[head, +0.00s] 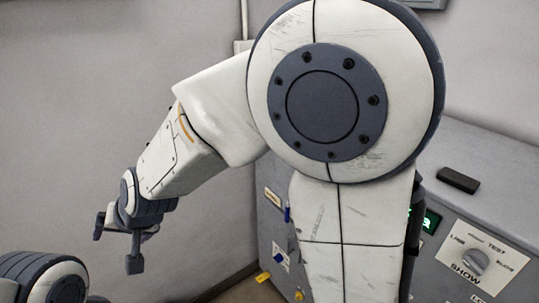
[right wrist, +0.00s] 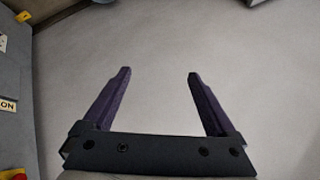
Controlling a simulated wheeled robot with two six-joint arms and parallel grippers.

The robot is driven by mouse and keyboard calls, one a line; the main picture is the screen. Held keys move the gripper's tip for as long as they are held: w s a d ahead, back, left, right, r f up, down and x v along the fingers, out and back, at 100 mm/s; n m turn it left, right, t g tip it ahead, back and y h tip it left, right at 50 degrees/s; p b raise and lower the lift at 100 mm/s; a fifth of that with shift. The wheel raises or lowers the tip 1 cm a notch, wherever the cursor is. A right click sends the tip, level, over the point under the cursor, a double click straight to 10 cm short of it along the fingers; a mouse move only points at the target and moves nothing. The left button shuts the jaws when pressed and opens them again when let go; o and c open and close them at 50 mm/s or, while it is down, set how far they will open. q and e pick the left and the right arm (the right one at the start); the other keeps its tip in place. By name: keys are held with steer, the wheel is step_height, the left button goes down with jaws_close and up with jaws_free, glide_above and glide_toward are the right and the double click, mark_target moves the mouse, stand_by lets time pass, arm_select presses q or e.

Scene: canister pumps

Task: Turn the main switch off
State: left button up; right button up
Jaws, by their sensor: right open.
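A grey control cabinet (head: 440,190) stands at the right in the head view, partly hidden behind my right arm. Its front has a grey rotary knob (head: 474,262) on a white plate marked with words such as "TEST". I cannot tell which control is the main switch. My right gripper (head: 118,245) is open and empty, left of the cabinet and apart from it. In the right wrist view its two dark fingers (right wrist: 158,75) are spread over bare grey surface. A red and yellow part (right wrist: 14,174) and an "ON" label (right wrist: 7,105) show at that view's left edge. My left gripper is out of view.
A black block (head: 458,180) lies on the cabinet top. A green lit display (head: 431,221) shows beside my arm. A yellow part (head: 263,277) sticks out low on the cabinet's left side. Plain wall is behind my right gripper, with free room around it.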

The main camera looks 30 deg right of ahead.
steer(key=w+d+m+t+h+b, duration=0.2)
steer(key=w+d+m+t+h, duration=0.55)
steer(key=w+d+m, duration=0.9)
steer(key=s+d+f+m+g+h+p, duration=0.1)
steer(key=d+m+g+h, duration=0.5)
steer(key=d, duration=1.1)
steer(key=s+d+f+m+g+h+p, duration=0.1)
steer(key=s+d+f+m+g+h, duration=0.2)
steer(key=d, duration=1.4)
steer(key=shift+f+m+g+h, duration=0.4)
steer(key=shift+m+g+h, duration=1.45)
steer(key=shift+m+h, duration=1.15)
steer(key=shift+s, duration=0.1)
steer(key=c, duration=1.4)
steer(key=shift+o, duration=0.2)
